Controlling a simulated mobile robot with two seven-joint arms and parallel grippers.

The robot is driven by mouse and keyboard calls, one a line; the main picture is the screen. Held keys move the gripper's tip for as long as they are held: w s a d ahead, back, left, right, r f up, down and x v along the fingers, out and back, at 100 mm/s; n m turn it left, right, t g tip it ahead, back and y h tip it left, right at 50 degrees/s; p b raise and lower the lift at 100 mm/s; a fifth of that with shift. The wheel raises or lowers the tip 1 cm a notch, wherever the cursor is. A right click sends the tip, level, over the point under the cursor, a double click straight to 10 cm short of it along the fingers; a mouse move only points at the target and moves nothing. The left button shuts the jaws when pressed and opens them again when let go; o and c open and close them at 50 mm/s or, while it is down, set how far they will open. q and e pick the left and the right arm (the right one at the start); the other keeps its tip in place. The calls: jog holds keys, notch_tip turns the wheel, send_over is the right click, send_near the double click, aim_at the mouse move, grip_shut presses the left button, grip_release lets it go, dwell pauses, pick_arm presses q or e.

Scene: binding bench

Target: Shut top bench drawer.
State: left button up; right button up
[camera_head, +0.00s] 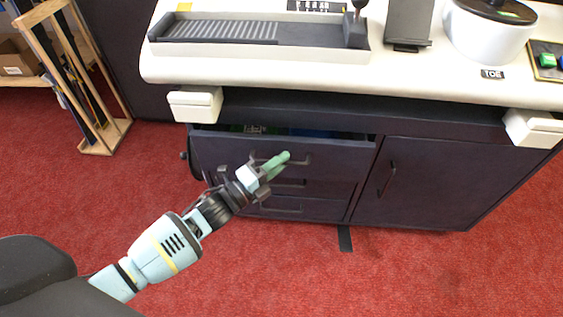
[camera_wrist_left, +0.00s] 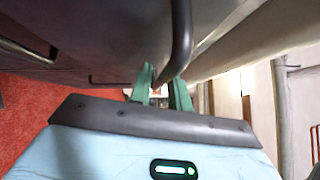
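The top bench drawer (camera_head: 225,150) is partly open. Its upper edge stands out from the cabinet, and a dark gap with some contents shows behind it. Its dark bar handle (camera_head: 304,160) is on the front, and it also shows large in the left wrist view (camera_wrist_left: 181,40). My left gripper (camera_head: 282,160) is at this handle, with its green fingers pointing along the drawer front. In the left wrist view the fingers (camera_wrist_left: 162,84) stand apart, with the handle's far part between or just above their tips; contact is unclear. My right gripper is not in view.
Lower drawers (camera_head: 325,190) and a cupboard door (camera_head: 415,185) look shut. The pale benchtop (camera_head: 400,88) overhangs, with pale blocks (camera_head: 195,104) jutting out below its edge. A wooden rack (camera_head: 98,140) stands at left. Red carpet (camera_head: 400,275) in front is clear.

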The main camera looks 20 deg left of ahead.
aim_at(276, 151)
pick_arm(q)
jog(key=shift+w+d+r, duration=0.1)
jog(key=shift+w+d, duration=0.05)
jog(key=shift+w, duration=0.15)
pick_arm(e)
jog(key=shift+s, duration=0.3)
pick_arm(q)
grip_shut()
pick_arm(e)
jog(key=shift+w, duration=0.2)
